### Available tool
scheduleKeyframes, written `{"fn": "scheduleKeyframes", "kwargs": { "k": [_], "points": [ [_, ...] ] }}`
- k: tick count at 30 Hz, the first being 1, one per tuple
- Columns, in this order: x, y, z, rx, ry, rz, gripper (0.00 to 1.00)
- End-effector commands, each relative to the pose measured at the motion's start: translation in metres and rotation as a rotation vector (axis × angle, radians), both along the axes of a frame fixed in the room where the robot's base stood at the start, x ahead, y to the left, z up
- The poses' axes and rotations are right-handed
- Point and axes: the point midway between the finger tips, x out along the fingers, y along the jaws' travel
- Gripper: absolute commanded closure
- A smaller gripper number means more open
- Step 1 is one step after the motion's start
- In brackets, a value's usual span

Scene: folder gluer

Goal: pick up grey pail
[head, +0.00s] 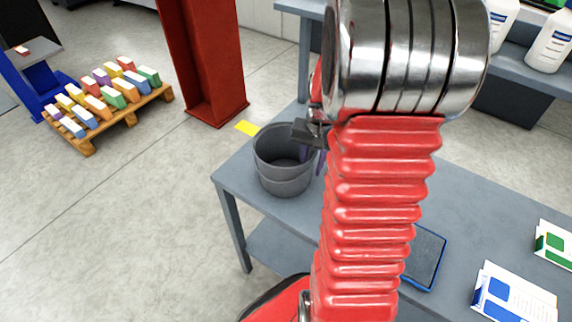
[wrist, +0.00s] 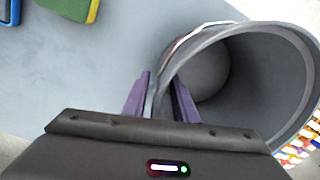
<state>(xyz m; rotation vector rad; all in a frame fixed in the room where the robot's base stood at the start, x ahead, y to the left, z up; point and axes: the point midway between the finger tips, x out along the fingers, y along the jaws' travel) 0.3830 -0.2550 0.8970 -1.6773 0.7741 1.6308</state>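The grey pail (head: 284,180) stands upright near the left end of the grey table in the head view. It also shows in the wrist view (wrist: 270,65), with its mouth facing the camera. My gripper (head: 311,150) is at the pail's right side, partly hidden by my red arm. In the wrist view, the two purple fingers of my gripper (wrist: 161,90) straddle the pail wall, one outside and one inside. They stand apart, with a small gap showing on the inner side.
The grey table (head: 235,172) also bears a blue-edged tray (head: 426,258) and white boxes (head: 512,292) to the right. A red column (head: 205,60) and a pallet of colored boxes (head: 88,140) stand behind.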

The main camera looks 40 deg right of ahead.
Motion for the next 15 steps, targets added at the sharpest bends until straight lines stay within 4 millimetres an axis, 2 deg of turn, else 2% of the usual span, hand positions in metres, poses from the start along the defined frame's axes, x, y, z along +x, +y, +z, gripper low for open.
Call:
{"fn": "scheduleKeyframes", "kwargs": {
  "k": [9,15],
  "points": [
    [0.0001,0.0001,0.0004,0.000,0.000,0.001,0.75],
    [0.0002,0.0002,0.0004,0.000,0.000,0.001,0.89]
  ]
}}
